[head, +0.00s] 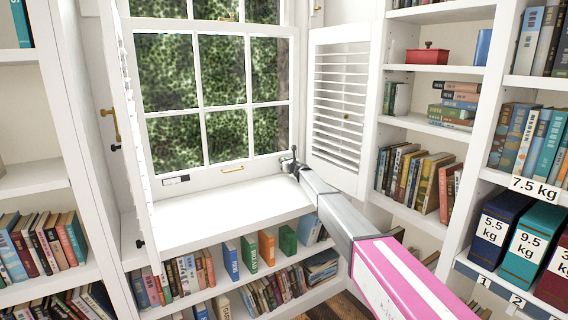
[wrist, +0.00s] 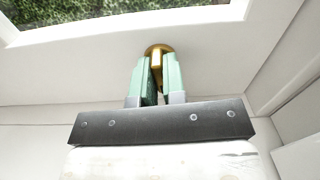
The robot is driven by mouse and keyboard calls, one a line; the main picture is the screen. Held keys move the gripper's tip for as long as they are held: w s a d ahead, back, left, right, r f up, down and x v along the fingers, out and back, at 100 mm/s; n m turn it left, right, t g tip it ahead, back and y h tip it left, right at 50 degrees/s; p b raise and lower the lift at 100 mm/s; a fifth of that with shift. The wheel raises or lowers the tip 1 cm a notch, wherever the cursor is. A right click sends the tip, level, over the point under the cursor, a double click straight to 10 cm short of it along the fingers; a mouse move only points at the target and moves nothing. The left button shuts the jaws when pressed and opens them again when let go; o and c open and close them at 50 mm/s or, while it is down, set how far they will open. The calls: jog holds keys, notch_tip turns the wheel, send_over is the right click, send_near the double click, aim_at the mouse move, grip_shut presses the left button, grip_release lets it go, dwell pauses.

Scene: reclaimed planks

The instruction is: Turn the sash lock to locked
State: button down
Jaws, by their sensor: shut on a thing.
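My gripper (head: 289,163) is at the lower right of the white window sash, by the bottom rail (head: 205,178). In the wrist view the green-padded fingers of my gripper (wrist: 157,80) are shut on a brass piece (wrist: 157,53) with a rounded base. It appears to be the sash lock's turn piece, set on the white rail. The fingers cover much of it, so its exact angle is unclear. In the head view my gripper hides it. Another small brass fitting (head: 228,17) sits higher, on the window's middle rail.
A brass lift handle (head: 232,169) and a small black-and-white plate (head: 176,180) are on the bottom rail. The sill (head: 220,205) is bare. A louvred shutter (head: 340,100) stands open close to my arm's right. Bookshelves (head: 415,125) flank the window.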

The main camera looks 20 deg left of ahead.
jog(key=shift+m, duration=0.5)
jog(key=c, duration=1.2)
grip_release()
jog(key=v, duration=1)
jog(key=shift+s+d, duration=0.3)
jog(key=shift+d, duration=0.05)
